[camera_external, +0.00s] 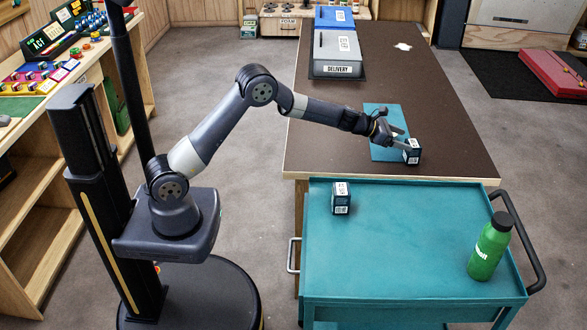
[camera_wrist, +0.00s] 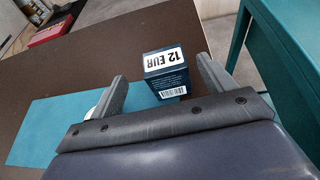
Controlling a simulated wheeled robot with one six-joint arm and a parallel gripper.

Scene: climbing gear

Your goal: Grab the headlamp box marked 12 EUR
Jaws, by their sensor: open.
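The headlamp box marked 12 EUR (camera_wrist: 166,76) is a small dark blue box with a white label on top and a barcode on its side. It stands near the front edge of the brown table, beside the teal mat (camera_wrist: 50,125); it also shows in the external view (camera_external: 412,152). My gripper (camera_external: 402,138) is open at the box. In the wrist view its two fingers (camera_wrist: 160,82) stand on either side of the box, with gaps visible. A second dark box (camera_external: 341,198) with a white label stands on the teal cart; its price is too small to read.
The teal cart (camera_external: 400,250) stands close to the table's front edge and carries a green bottle (camera_external: 490,246) at its right. A grey box labelled DELIVERY (camera_external: 338,52) and a blue box (camera_external: 334,17) sit at the table's far end. The table's middle (camera_external: 430,95) is clear.

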